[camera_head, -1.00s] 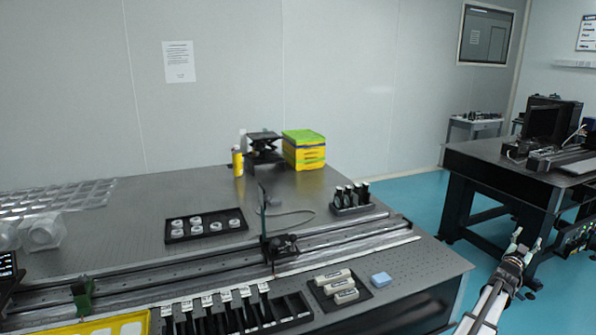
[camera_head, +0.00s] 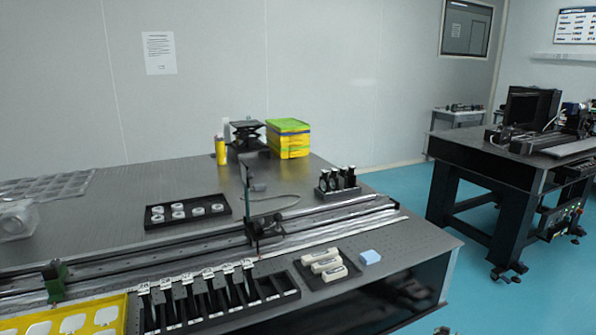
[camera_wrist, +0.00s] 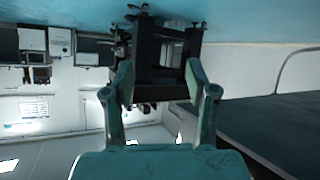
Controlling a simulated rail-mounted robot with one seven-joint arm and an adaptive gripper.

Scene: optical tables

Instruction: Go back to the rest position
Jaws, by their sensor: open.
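My gripper (camera_wrist: 159,68) shows in the wrist view with its two greenish fingers spread apart and nothing between them. The wrist picture is upside down, with the blue floor at the top. A dark table frame shows beyond the fingers. In the head view only small tips at the bottom edge, right of centre, may belong to my gripper (camera_head: 442,330); the rest of my arm is out of that picture.
A second table (camera_head: 470,151) stands right. Blue floor (camera_head: 400,195) lies clear between them.

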